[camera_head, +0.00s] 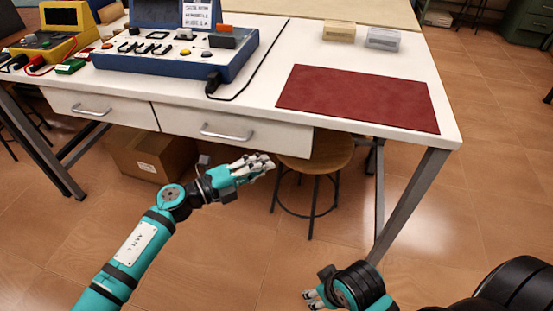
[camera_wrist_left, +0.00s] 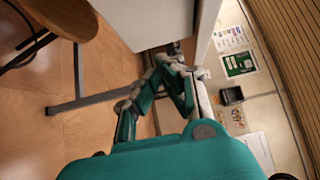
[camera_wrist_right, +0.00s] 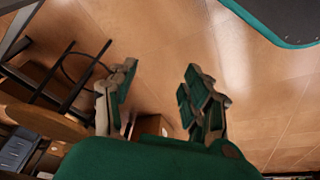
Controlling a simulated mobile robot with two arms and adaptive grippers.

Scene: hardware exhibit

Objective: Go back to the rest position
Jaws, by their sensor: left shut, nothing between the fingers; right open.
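My left gripper (camera_head: 262,165) is in front of the table's drawers in the head view, below the tabletop edge and beside the stool. Its fingers are shut together and empty, as the left wrist view (camera_wrist_left: 165,85) also shows. My right gripper (camera_head: 314,297) is low at the bottom of the head view, over the floor and partly hidden by its own wrist. In the right wrist view (camera_wrist_right: 160,92) its fingers are spread apart with nothing between them. Neither gripper touches anything that I can see.
The white table (camera_head: 265,98) holds a blue instrument panel (camera_head: 170,55), a yellow device (camera_head: 55,45), a red mat (camera_head: 358,97) and two small boxes. A stool (camera_head: 325,158) and a cardboard box (camera_head: 150,155) stand beneath. The floor right of the table is clear.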

